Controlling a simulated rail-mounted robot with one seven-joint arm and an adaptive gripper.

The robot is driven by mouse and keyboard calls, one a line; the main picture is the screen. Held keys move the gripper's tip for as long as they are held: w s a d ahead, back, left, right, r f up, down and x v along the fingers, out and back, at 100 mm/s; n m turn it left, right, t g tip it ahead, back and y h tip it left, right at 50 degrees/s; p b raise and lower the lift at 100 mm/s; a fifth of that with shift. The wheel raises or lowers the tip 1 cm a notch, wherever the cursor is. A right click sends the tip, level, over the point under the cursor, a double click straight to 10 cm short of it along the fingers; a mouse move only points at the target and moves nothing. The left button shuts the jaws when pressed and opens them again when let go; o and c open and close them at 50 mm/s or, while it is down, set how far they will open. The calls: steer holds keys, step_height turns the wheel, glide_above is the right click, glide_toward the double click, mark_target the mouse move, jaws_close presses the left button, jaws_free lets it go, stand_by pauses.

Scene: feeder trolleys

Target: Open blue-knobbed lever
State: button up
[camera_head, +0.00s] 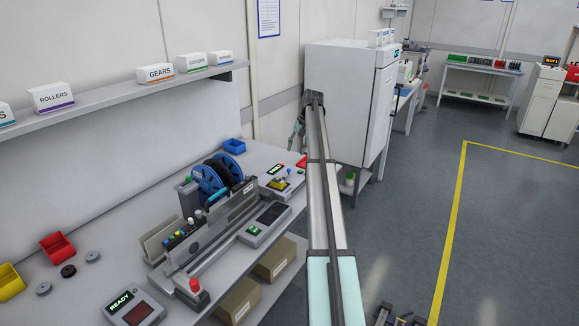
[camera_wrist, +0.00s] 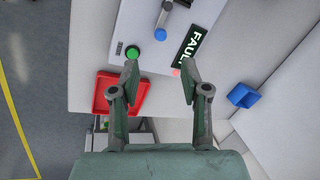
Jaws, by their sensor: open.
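In the wrist view my gripper (camera_wrist: 160,76) is open and empty, with its fingers wide apart over the bench. Ahead of it lies a grey device with a green button (camera_wrist: 132,52) and a black display (camera_wrist: 190,47) reading FAULT. In the head view several coloured knobs (camera_head: 178,237), one blue, sit on the feeder trolley (camera_head: 212,235). They are too small to tell which is a lever. My arm's far end is unclear there.
A red tray (camera_wrist: 106,96) lies left of my fingers and a blue bin (camera_wrist: 242,96) right of them. In the head view two dark-and-blue reels (camera_head: 208,178) stand on the trolley. A white cabinet (camera_head: 340,90) stands beyond the bench.

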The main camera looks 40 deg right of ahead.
mark_target(289, 169)
steer(key=p+x, duration=0.2)
steer(key=x, duration=0.8)
steer(key=shift+f, duration=0.15)
steer(key=shift+c, duration=0.3)
jaws_close()
